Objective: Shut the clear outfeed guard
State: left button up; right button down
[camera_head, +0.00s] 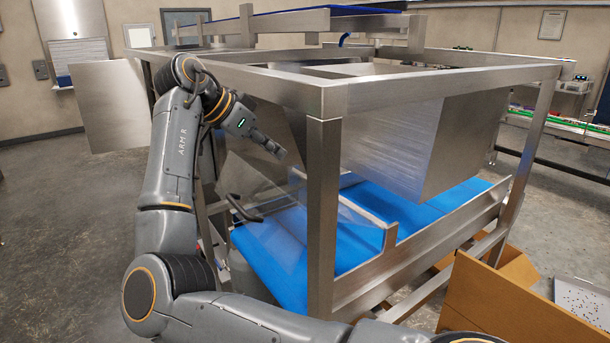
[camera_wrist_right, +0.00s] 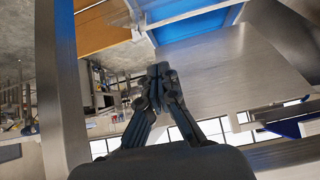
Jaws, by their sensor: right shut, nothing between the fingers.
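The clear outfeed guard (camera_head: 262,183) is a see-through panel at the near end of the steel machine frame. It hangs at a slant over the blue belt, and its edges are hard to make out. Its dark curved handle (camera_head: 243,209) sits at the panel's left side. My right gripper (camera_head: 281,154) is above the guard and handle, apart from the handle, pointing down to the right. It is shut and empty; its closed fingers also show in the wrist view (camera_wrist_right: 160,72). My left gripper is not in view.
A steel corner post (camera_head: 322,215) stands just right of the guard. The blue belt (camera_head: 285,265) runs beneath, with a steel side rail (camera_head: 425,250) along it. A large steel box (camera_head: 425,140) hangs over the belt. An open cardboard box (camera_head: 500,300) is at lower right.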

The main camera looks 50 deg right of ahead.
jog(key=p, duration=0.3)
send_over(293, 203)
jog(key=d, duration=0.2)
jog(key=f, duration=0.6)
jog(key=shift+s+f, duration=0.4)
jog(key=a+f, duration=0.1)
jog(key=a+f+p, duration=0.1)
jog(key=shift+w+f, duration=0.35)
jog(key=shift+a+f, duration=0.15)
jog(key=shift+a, duration=0.05)
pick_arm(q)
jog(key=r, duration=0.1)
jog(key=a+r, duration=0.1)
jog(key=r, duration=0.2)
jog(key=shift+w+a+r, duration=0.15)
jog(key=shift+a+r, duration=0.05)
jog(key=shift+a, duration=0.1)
pick_arm(e)
jog(key=shift+d+f, duration=0.15)
jog(key=shift+f, duration=0.05)
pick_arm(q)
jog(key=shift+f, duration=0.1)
